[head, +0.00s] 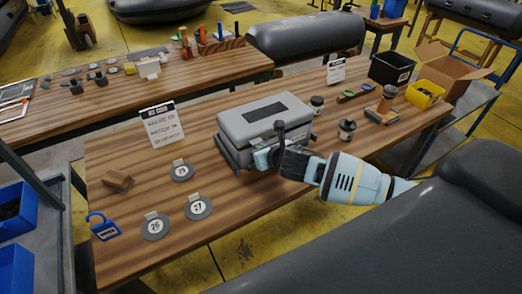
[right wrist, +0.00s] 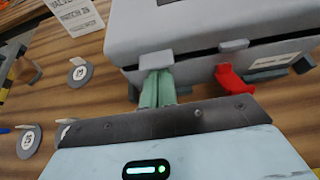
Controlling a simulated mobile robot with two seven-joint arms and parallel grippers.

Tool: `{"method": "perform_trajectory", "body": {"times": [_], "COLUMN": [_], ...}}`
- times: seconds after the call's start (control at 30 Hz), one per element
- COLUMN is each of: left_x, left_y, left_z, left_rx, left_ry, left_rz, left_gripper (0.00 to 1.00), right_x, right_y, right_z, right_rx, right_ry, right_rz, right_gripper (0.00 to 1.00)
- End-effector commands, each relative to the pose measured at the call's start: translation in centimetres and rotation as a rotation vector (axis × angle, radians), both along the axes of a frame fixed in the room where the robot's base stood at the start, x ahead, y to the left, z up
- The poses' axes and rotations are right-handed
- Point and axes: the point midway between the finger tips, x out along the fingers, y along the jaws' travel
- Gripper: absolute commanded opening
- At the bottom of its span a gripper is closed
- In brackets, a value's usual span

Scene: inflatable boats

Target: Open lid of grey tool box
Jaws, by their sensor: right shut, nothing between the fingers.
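The grey tool box (head: 262,118) stands on the wooden table in the head view, its lid down with a dark seam beneath the rim. My right gripper (head: 262,158) is at the box's front side. In the right wrist view the gripper's green fingers (right wrist: 158,87) are shut together with nothing between them. Their tips are just under a grey tab (right wrist: 155,60) on the lid's (right wrist: 205,22) edge; whether they touch it I cannot tell. A red latch (right wrist: 233,79) is right of the fingers, on the box's front. My left gripper is not in view.
A dark inflatable tube (head: 400,245) fills the lower right.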

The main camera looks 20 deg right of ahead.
Motion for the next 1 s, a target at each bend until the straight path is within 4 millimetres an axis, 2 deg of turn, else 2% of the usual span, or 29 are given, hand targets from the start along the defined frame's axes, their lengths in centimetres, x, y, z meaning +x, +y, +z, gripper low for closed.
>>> {"method": "perform_trajectory", "body": {"times": [0.03,0.4,1.0], "left_x": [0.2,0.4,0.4], "left_y": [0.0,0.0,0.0], "left_z": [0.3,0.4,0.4], "left_rx": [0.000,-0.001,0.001], "left_ry": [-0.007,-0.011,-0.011], "left_rz": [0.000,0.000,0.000], "left_gripper": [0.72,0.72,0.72], "right_x": [0.1,0.3,0.5], "right_y": [0.0,0.0,0.0], "right_z": [0.7,2.7,3.7], "right_rx": [-0.001,-0.002,0.000], "right_ry": [-0.006,-0.004,-0.005], "right_rz": [0.000,0.000,0.000], "right_gripper": [0.00,0.00,0.00]}}
